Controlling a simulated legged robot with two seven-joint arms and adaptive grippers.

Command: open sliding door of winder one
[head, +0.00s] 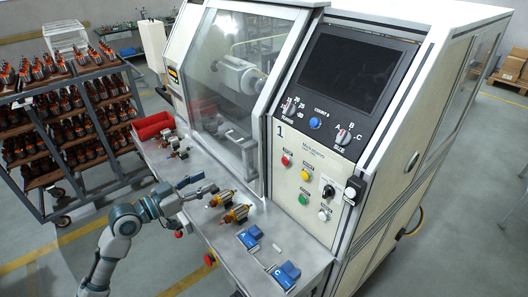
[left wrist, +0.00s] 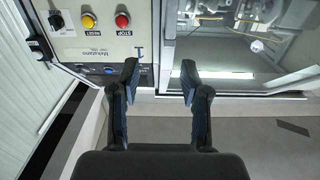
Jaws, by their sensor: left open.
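Winder one (head: 335,130) is the white machine marked "1", with a dark screen and control panel. Its sliding door (head: 222,75) is a framed clear pane left of the panel; it appears to cover the opening, and machinery shows through it. My left gripper (head: 208,184) is open and empty, over the metal shelf in front of the door's lower part. In the left wrist view, its two fingers (left wrist: 160,72) stand apart below the panel's edge, with the door area to the right of the panel. No contact with the door shows. My right gripper is not in view.
Armatures (head: 234,214) and blue blocks (head: 286,274) lie on the metal shelf (head: 262,262), with a red bin (head: 152,126) at its far end. A red button (head: 210,260) is on the shelf's front. A rack of armatures (head: 75,125) stands at left.

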